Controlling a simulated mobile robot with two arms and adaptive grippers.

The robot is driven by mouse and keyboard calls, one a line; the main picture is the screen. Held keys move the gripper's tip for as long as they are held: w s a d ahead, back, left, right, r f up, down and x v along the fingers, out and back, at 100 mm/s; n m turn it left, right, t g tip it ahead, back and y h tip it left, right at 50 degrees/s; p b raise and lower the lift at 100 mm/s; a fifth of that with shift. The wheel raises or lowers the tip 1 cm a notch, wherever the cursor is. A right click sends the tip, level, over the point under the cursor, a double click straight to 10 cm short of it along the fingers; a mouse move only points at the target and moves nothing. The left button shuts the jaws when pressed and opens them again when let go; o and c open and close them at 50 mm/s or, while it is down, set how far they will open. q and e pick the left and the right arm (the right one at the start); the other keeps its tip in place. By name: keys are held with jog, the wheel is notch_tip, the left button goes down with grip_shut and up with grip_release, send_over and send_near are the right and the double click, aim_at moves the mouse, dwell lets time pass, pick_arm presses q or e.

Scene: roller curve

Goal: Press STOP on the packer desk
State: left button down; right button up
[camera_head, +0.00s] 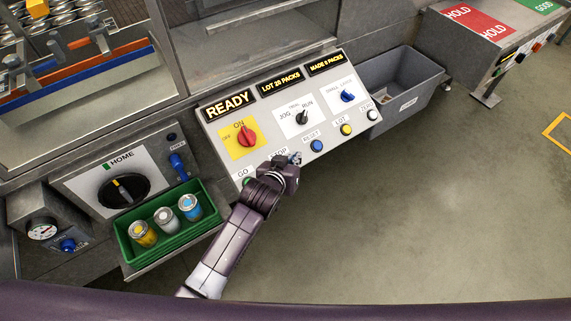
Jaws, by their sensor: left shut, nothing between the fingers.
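The packer desk panel (275,123) is a white sloping face with several knobs and buttons, and its display (228,104) reads READY. The STOP label (279,153) shows in part along the panel's lower edge, between GO and RESET. The STOP button itself is hidden behind my left gripper. My left gripper (294,158) is shut and empty, with its fingertips at the panel just right of the STOP label. I cannot tell whether it touches the button. The green GO button (246,182) is left of my gripper, partly behind my arm. My right gripper is not in view.
The blue RESET button (316,146) sits close right of my gripper, then the yellow LOT button (346,129) and white ZERO button (372,115). A red ON knob (247,136) is above. A green tray (129,246) with three cans stands left.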

pick_arm(q)
jog(key=shift+w+a+f+b, duration=0.4)
jog(key=shift+w+f+b, duration=0.15)
jog(key=shift+f+b, duration=0.55)
jog(key=shift+w+a+f+b, duration=0.45)
jog(key=shift+f+b, duration=0.5)
jog(key=shift+f, duration=0.25)
jog(key=shift+w+a+f+b, duration=0.35)
jog(key=shift+w+f+b, duration=0.25)
jog(key=shift+f+b, duration=0.5)
jog(key=shift+f, duration=0.15)
jog(key=shift+w+a+f, duration=0.1)
jog(key=shift+w+f, duration=0.1)
jog(key=shift+f, duration=0.1)
jog(key=shift+w+a+f+b, duration=0.15)
jog(key=shift+f+b, duration=0.15)
jog(key=shift+f, duration=0.1)
jog(key=shift+r, duration=0.1)
jog(key=shift+s+d+r+p, duration=0.25)
jog(key=shift+r+p, duration=0.3)
jog(key=shift+p, duration=0.3)
jog(key=shift+s+r, duration=0.1)
jog(key=shift+s, duration=0.05)
jog(key=shift+r, duration=0.1)
